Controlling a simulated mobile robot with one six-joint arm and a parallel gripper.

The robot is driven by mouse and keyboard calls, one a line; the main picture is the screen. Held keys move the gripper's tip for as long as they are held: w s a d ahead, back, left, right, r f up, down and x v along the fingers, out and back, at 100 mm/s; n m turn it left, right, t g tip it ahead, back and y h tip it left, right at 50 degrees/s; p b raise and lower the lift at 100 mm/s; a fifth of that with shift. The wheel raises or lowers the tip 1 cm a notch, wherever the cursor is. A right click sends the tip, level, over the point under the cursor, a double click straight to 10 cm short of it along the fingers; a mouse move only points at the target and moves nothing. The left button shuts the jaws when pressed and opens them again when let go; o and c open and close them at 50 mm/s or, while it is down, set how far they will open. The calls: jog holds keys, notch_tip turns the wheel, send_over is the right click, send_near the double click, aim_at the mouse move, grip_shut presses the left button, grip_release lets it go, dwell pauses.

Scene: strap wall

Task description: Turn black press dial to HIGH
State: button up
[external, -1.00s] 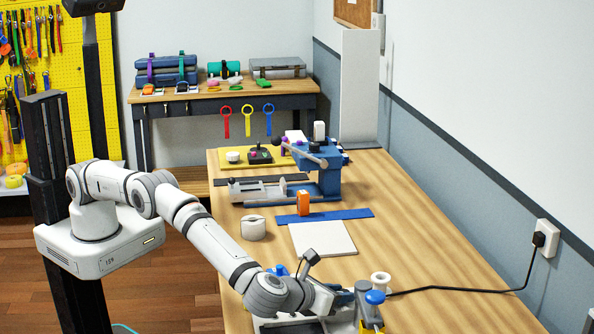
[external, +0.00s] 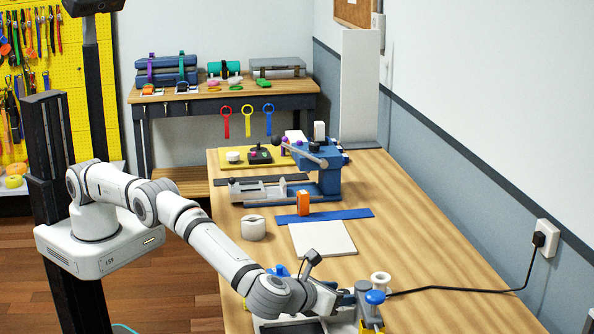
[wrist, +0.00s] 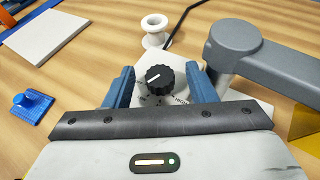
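The black press dial (wrist: 160,79) shows in the wrist view, a ribbed round knob with a white pointer line slanting toward the left. It sits on a pale plate with small printed marks, mostly too small or covered to read. My gripper (wrist: 160,72) has its two blue fingers on either side of the dial, with a visible gap on each side, so it is open and holds nothing. In the external view my gripper (external: 340,300) is low at the press (external: 366,315) at the front of the bench, and the dial cannot be made out there.
A grey press arm (wrist: 235,45) stands close to the right finger. A white spool (wrist: 154,28) and black cable are behind the dial. A blue pad with a knob (wrist: 28,103) and a white board (wrist: 45,38) lie to the left. Bare wood lies between them.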

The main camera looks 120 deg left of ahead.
jog(key=b+v, duration=0.1)
jog(key=v, duration=0.7)
jog(key=shift+a, duration=0.1)
